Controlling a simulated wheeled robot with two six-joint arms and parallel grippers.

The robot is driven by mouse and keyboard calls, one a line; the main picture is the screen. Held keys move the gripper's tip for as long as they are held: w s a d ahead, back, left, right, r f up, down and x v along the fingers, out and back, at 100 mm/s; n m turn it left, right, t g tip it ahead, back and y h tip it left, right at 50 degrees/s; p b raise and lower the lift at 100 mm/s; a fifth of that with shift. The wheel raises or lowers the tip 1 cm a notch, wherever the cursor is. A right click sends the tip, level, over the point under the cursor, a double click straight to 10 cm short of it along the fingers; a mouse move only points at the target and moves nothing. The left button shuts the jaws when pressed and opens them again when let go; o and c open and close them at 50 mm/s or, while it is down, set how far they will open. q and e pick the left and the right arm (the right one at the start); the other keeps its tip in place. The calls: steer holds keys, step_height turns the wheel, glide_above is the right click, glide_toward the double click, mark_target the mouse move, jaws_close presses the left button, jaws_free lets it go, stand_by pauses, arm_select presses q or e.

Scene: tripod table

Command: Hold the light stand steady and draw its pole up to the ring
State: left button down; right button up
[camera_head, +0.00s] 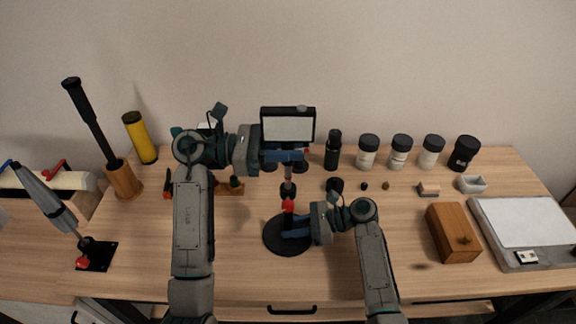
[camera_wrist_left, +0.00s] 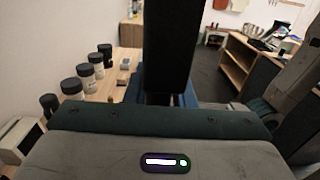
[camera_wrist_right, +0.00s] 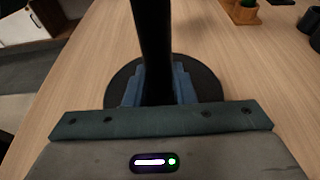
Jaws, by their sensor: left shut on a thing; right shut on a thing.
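The light stand has a round black base (camera_head: 270,238) on the table, an upright pole (camera_head: 288,172) and a panel with a pale face (camera_head: 288,129) on top. My left gripper (camera_head: 285,156) is shut on the upper pole just under the panel. In the left wrist view a dark upright part (camera_wrist_left: 167,50) stands between its blue fingers. My right gripper (camera_head: 296,226) is shut on the lower pole, close above the base; the right wrist view shows the black pole (camera_wrist_right: 152,45) between its fingers. A red part (camera_head: 288,205) sits just above it. I cannot make out the ring.
Several jars (camera_head: 368,152) and a dark bottle (camera_head: 333,150) stand behind to the right. A wooden box (camera_head: 452,232) and a grey flat tray (camera_head: 490,235) lie at right.

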arm_select(q)
steer(key=shift+r, duration=0.6)
steer(key=c, duration=1.3)
jaws_free()
steer(key=shift+o, duration=0.2)
steer(key=shift+a, duration=0.1)
steer(key=a, duration=1.1)
steer(key=shift+a, duration=0.4)
